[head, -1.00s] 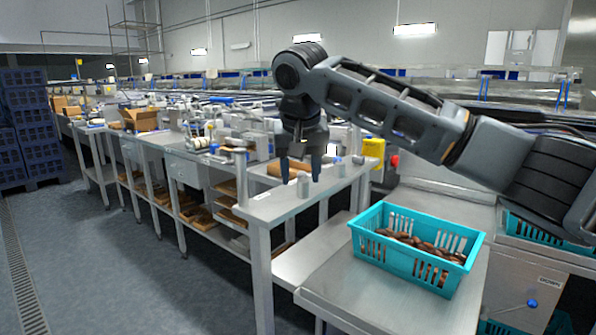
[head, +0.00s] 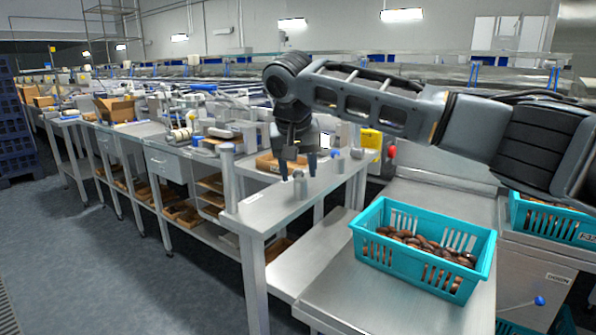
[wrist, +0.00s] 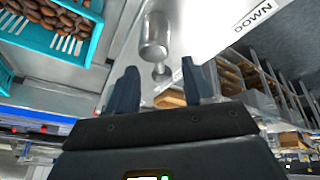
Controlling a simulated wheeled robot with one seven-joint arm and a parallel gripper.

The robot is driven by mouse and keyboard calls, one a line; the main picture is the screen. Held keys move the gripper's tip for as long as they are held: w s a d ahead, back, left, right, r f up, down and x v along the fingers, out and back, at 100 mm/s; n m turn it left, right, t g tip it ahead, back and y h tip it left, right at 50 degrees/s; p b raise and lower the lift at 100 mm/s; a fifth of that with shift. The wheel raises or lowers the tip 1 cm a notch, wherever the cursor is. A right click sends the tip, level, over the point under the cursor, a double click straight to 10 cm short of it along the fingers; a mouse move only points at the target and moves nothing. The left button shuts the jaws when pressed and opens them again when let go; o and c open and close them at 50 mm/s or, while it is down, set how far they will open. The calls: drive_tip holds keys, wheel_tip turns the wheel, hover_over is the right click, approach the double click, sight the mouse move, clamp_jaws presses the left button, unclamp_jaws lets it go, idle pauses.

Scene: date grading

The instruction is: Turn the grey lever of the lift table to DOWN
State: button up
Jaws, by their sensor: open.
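A short grey metal cylinder (wrist: 154,38), which looks like part of the grey lever, stands in the wrist view just beyond my fingertips. A smaller rounded grey knob (wrist: 161,72) shows between the fingers. In the head view a grey upright piece (head: 300,184) stands on the bare metal top (head: 272,210), close to my fingers. My gripper (head: 298,175) points down there with its fingers apart; it also shows open in the wrist view (wrist: 160,68). I cannot tell whether a finger touches the lever. A white DOWN label (wrist: 254,16) lies right of the cylinder in the wrist view.
A teal basket of dates (head: 370,262) stands on the metal table at the front right. A blue-knobbed control (head: 540,300) is on the cabinet at right. A red button on a yellow box (head: 371,139) is behind my gripper. Benches run back left; floor at left is clear.

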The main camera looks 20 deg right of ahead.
drive_tip(key=shift+w+d+f, duration=0.1)
drive_tip(key=shift+w+f, duration=0.05)
drive_tip(key=shift+f, duration=0.35)
clamp_jaws()
